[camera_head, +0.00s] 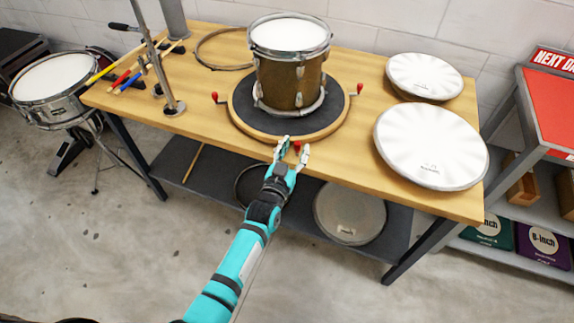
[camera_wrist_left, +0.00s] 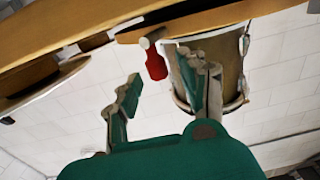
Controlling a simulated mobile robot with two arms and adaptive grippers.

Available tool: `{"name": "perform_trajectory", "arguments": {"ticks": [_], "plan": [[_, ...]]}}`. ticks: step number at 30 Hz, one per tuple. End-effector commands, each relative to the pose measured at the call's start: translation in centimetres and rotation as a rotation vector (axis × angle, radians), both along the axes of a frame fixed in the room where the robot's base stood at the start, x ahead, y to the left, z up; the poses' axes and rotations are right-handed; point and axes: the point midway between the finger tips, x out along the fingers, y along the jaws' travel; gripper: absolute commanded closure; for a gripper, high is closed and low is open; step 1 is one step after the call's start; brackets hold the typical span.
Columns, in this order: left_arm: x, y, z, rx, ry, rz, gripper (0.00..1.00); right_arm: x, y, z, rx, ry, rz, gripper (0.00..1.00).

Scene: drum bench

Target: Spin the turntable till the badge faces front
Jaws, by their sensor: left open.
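A brown wooden drum (camera_head: 287,82) with a white head and metal lugs stands upright on the round turntable (camera_head: 330,112), which has a dark top and wooden rim. No badge can be made out on the drum side facing the head camera. Red knobs stick out at the turntable's left (camera_head: 214,97), right (camera_head: 359,88) and front (camera_head: 297,146). My left gripper (camera_head: 294,151) is open at the front rim, its fingers either side of the front knob. In the left wrist view this red knob (camera_wrist_left: 155,62) shows between the open fingers (camera_wrist_left: 168,84). My right gripper is out of view.
Two white round pads (camera_head: 424,76) (camera_head: 431,146) lie on the bench's right. Drumsticks (camera_head: 122,63) and a metal stand (camera_head: 158,60) are at the left, a hoop (camera_head: 210,48) behind. A snare drum (camera_head: 52,88) stands left of the bench; a red-topped shelf (camera_head: 552,100) stands right.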

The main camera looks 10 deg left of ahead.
Motion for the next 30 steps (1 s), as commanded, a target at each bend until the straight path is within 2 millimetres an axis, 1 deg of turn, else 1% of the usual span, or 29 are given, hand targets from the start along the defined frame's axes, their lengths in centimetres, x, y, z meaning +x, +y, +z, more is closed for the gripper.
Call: {"name": "perform_trajectory", "arguments": {"ticks": [1,6,9,12,15,18,26,28,29,30], "plan": [[-1.2,0.3,-0.2,0.001,0.002,0.0,0.58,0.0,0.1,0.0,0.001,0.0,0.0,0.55],[-4.8,1.2,-0.2,0.0,0.005,-0.001,0.58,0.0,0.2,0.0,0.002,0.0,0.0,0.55],[-6.7,1.7,-0.2,0.001,0.006,-0.002,0.58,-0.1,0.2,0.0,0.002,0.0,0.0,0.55],[-8.1,2.0,-0.2,0.0,0.005,-0.002,0.58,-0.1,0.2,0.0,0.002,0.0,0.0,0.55],[-9.0,2.3,-0.2,0.001,0.005,-0.002,0.58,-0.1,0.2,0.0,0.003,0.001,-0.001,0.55],[-9.5,2.4,-0.2,0.001,0.004,-0.002,0.58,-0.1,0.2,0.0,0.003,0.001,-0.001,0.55],[-9.6,2.4,-0.2,0.001,0.004,-0.002,0.58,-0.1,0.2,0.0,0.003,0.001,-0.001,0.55],[-9.7,2.6,-0.3,-0.003,0.007,-0.001,0.67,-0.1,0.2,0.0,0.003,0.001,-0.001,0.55],[-9.9,3.0,-0.6,-0.012,0.011,0.001,0.71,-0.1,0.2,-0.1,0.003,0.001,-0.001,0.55],[-10.3,3.8,-1.1,-0.035,0.02,0.006,0.76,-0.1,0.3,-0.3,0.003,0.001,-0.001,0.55]]}}
